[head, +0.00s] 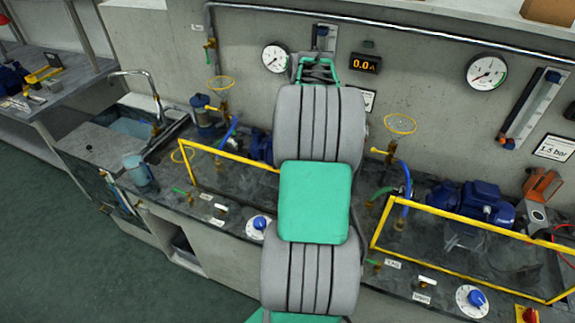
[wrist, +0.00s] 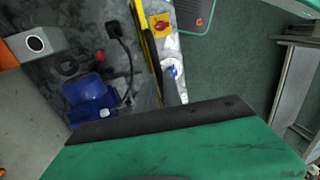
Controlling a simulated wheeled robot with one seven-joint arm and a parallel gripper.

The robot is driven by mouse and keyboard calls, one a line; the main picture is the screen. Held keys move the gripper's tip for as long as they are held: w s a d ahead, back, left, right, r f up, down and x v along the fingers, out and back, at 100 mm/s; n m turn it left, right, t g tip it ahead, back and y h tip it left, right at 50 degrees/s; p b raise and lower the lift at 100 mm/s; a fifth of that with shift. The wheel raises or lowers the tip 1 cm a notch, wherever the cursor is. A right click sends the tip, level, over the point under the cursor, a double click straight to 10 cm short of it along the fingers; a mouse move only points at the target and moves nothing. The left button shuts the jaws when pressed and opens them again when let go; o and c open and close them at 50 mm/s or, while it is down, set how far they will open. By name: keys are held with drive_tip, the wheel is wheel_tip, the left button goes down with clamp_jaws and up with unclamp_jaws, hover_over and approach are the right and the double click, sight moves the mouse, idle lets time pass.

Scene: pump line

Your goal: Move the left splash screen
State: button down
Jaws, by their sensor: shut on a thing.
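The left splash screen (head: 228,156) is a yellow-framed guard at the left pump in the head view. Its left end and top bar show; its right part passes out of sight behind my arm. In the wrist view a green body with a dark edge, part of my gripper (wrist: 165,118), fills the bottom. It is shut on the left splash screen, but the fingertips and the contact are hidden. The right splash screen (head: 455,213), also yellow-framed, stands in front of the right pump.
The right pump's blue motor (head: 485,202) also shows in the wrist view (wrist: 90,100). A red and yellow switch (wrist: 160,25) sits near the bench front. Taps, hoses and yellow rings rise along the bench back. A sink (head: 130,128) lies left. Floor (head: 90,240) is clear at front left.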

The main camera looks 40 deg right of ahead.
wheel_tip(320, 180, up, 3)
drive_tip(key=shift+w+r, duration=0.15)
drive_tip(key=shift+d+r, duration=0.1)
drive_tip(key=c, duration=1.6)
unclamp_jaws()
drive_tip(key=shift+a, duration=0.2)
drive_tip(key=shift+c, duration=0.2)
drive_tip(key=shift+o, duration=0.8)
drive_tip(key=shift+d, duration=0.15)
